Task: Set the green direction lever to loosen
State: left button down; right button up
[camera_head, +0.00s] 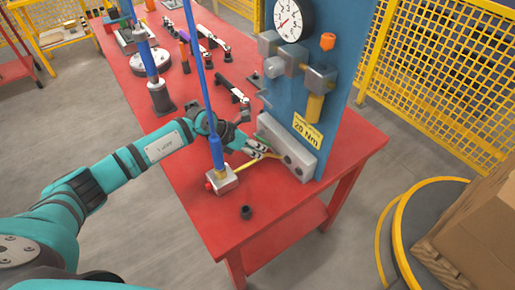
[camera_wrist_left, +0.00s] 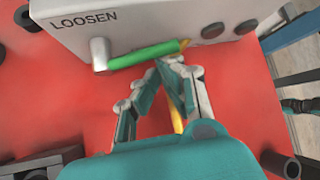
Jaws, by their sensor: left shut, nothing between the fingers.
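The grey control box (camera_head: 287,148) sits at the foot of the blue panel on the red table. In the left wrist view its face (camera_wrist_left: 160,22) carries the word LOOSEN at the upper left. The green direction lever (camera_wrist_left: 143,55) runs from a grey pivot (camera_wrist_left: 99,54) to the right, slightly upward, ending in a yellowish tip. It lies to the right of and below the word. My left gripper (camera_wrist_left: 170,66) is shut and empty, its fingertips just below the lever's tip end; contact cannot be told. In the head view my left gripper (camera_head: 262,149) largely hides the lever. My right gripper is not in view.
A small block with a red knob (camera_head: 222,182) and a blue upright tool stands near the gripper, with a yellow rod beside it. A black socket (camera_head: 246,212) stands on the front of the table (camera_head: 205,215). The blue panel (camera_head: 340,90) rises behind the box.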

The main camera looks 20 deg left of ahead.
aim_at(266, 142)
pick_arm(q)
jog(key=shift+r+b, duration=0.1)
jog(key=shift+b, duration=0.3)
jog(key=shift+r+g+h, duration=0.15)
jog(key=shift+g+h, duration=0.15)
jog(key=shift+h, duration=0.1)
jog(key=shift+w+a+r+n+h+b, duration=0.15)
jog(key=shift+n+h+b, duration=0.25)
jog(key=shift+b, duration=0.6)
jog(key=h+b, duration=0.1)
jog(key=b, duration=0.1)
jog(key=r+n+g+h+b, duration=0.1)
jog(key=n+g+h+b, duration=0.1)
jog(key=b, duration=0.1)
jog(key=shift+w+a+r+h+b, duration=0.25)
jog(key=shift+a+r+h+b, duration=0.05)
jog(key=shift+r+b, duration=0.1)
jog(key=shift+a+r, duration=0.1)
jog(key=shift+r, duration=0.1)
jog(key=shift+w+a+r+b, duration=0.3)
jog(key=shift+r+b, duration=0.15)
jog(key=shift+b, duration=0.35)
jog(key=shift+a+r, duration=0.1)
jog(key=shift+r, duration=0.05)
